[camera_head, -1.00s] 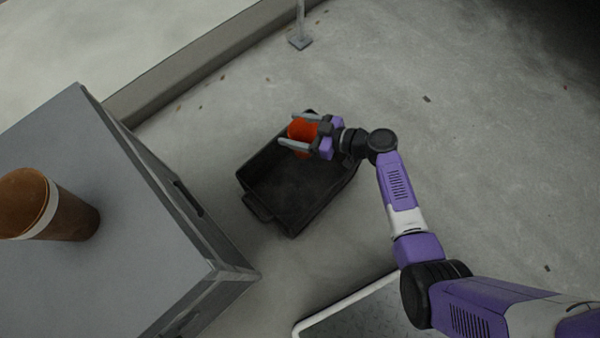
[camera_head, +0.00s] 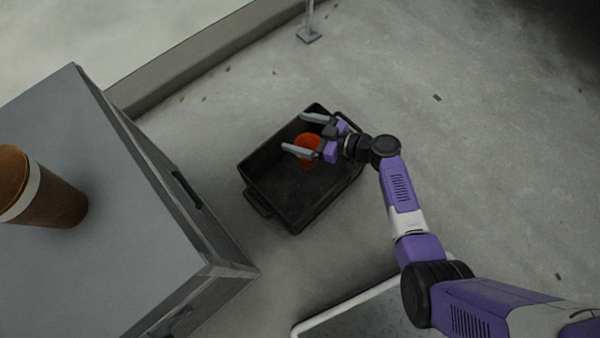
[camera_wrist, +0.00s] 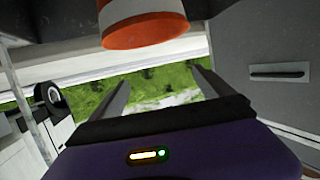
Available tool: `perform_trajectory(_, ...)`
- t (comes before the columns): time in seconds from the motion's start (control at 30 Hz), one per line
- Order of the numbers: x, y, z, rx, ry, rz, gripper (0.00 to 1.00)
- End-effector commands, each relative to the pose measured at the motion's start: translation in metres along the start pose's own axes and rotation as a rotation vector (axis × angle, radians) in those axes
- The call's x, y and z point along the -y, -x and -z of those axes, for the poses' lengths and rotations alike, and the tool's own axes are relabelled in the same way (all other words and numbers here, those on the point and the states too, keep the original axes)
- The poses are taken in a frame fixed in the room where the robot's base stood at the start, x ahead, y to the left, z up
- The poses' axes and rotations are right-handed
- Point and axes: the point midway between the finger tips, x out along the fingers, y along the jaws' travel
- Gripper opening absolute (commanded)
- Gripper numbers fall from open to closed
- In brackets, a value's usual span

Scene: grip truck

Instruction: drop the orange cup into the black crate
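My gripper (camera_head: 297,133) is open above the black crate (camera_head: 297,192), its two grey fingers spread apart. The orange cup (camera_head: 309,144) shows between and below the fingers in the head view, apart from them and over the far part of the crate. In the wrist view, the cup (camera_wrist: 145,28), with a white band, is at the top edge, outside the space between my open fingers (camera_wrist: 162,77). The cup is partly cut off there. I cannot tell whether it touches the crate floor.
A grey cabinet (camera_head: 120,215) stands left of the crate, with a brown cup-like container (camera_head: 50,195) with a white band on top. A metal post (camera_head: 308,34) stands at the back by a low ledge (camera_head: 200,58).

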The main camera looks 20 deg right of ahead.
Motion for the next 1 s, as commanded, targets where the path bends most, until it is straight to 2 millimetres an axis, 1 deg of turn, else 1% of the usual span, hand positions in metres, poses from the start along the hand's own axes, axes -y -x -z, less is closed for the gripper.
perform_trajectory(0.27,0.000,0.000,0.000,0.000,0.000,0.000,0.95)
perform_trajectory(0.37,0.000,0.004,0.000,0.000,-0.001,-0.001,0.95)
perform_trajectory(0.47,0.000,0.015,0.001,0.000,-0.001,-0.002,0.95)
perform_trajectory(0.7,0.000,0.055,0.002,0.000,-0.001,-0.002,0.95)
perform_trajectory(0.8,0.000,0.067,0.001,0.000,-0.001,-0.002,0.95)
perform_trajectory(0.9,0.000,0.075,0.000,0.001,-0.001,-0.002,0.95)
perform_trajectory(1.0,0.000,0.078,0.000,0.000,0.000,0.000,0.95)
